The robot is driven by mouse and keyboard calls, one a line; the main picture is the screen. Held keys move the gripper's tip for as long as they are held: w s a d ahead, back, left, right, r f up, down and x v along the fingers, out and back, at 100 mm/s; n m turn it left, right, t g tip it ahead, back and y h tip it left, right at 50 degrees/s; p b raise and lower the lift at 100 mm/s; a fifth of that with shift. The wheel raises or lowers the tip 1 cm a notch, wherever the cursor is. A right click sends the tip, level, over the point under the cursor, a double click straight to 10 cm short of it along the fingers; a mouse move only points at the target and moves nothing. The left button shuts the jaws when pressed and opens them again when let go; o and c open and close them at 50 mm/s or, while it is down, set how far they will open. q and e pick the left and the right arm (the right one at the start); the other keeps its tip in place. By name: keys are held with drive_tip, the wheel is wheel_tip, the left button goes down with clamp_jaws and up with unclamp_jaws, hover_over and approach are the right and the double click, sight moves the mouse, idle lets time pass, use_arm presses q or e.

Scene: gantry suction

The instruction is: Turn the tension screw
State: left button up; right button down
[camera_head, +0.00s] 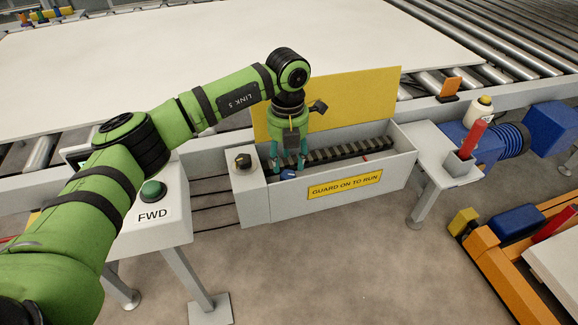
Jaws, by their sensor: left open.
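My left gripper (289,164) hangs pointing down into the near left end of a grey open-topped housing (328,201). Its teal fingers are apart and nothing shows held between them. A small blue part (288,174) sits just below and between the fingertips; I cannot tell whether they touch it, or whether it is the tension screw. A dark ribbed chain or belt (345,150) runs along inside the housing to the right. A black knob (243,162) stands on the grey box at the housing's left end. My right gripper is out of view.
A yellow panel (360,95) stands upright behind the housing. A post with a green button (153,191) marked FWD is at left. A grey stand (448,150) holds a red item at right. A blue motor (470,142) and orange cart (490,265) are farther right.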

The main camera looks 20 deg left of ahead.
sight(288, 174)
use_arm(q)
wheel_tip(288, 174, down, 4)
drive_tip(key=shift+r, duration=0.1)
drive_tip(key=shift+f, duration=0.4)
drive_tip(key=shift+c, duration=1.2)
drive_tip(key=c, duration=0.6)
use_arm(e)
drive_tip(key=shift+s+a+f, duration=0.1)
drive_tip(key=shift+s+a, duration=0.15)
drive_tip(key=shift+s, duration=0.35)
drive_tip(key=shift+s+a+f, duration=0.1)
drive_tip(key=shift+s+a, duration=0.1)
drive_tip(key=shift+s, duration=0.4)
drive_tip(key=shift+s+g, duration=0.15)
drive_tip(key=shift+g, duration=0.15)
